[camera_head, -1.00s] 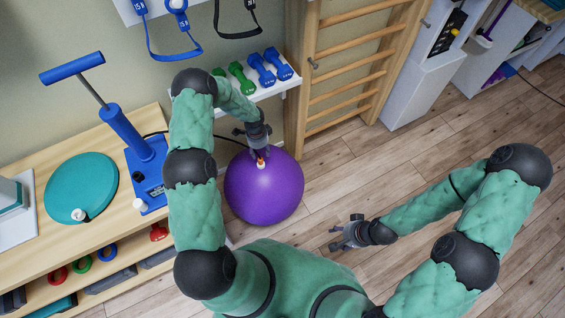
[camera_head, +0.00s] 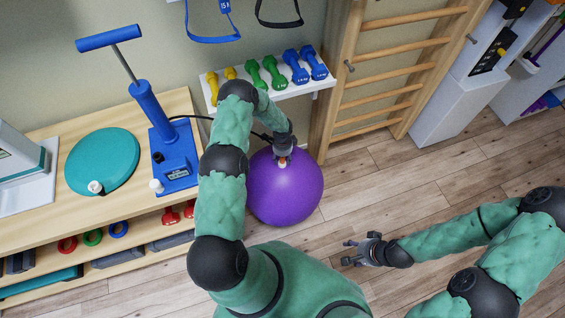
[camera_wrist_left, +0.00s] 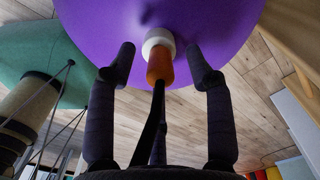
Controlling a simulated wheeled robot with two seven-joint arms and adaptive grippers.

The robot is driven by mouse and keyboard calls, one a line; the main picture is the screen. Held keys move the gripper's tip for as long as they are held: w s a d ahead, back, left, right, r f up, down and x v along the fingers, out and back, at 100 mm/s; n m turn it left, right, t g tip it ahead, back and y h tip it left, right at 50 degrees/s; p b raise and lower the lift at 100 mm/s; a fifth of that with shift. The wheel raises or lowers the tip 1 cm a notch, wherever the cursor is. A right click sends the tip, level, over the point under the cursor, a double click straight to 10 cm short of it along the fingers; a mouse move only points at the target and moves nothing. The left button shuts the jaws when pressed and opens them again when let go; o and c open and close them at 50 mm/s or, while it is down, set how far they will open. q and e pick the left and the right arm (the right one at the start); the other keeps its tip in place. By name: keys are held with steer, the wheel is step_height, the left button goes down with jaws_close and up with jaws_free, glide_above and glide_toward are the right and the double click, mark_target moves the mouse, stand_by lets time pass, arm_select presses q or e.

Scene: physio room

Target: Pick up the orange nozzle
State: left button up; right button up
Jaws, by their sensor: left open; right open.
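The orange nozzle (camera_wrist_left: 158,68) is on the end of a black hose, with its tip at a white ring (camera_wrist_left: 158,40) on the purple ball (camera_head: 290,196). A bit of the orange nozzle also shows in the head view (camera_head: 282,161), mostly covered by my gripper. My left gripper (camera_wrist_left: 160,62) is open, with one finger on each side of the nozzle and visible gaps between; it also shows in the head view (camera_head: 283,154). My right gripper (camera_head: 350,252) is open and empty over the floor, right of the ball.
A blue pump (camera_head: 170,150) stands on the wooden bench (camera_head: 120,205) at left, beside a teal disc (camera_head: 100,160). A shelf (camera_head: 265,92) with several dumbbells is behind the ball. Wooden wall bars (camera_head: 400,45) rise to its right. The floor (camera_head: 400,170) right of the ball is clear.

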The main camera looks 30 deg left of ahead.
arm_select(q)
steer(key=shift+f, duration=0.35)
jaws_close()
steer(key=shift+r, duration=0.1)
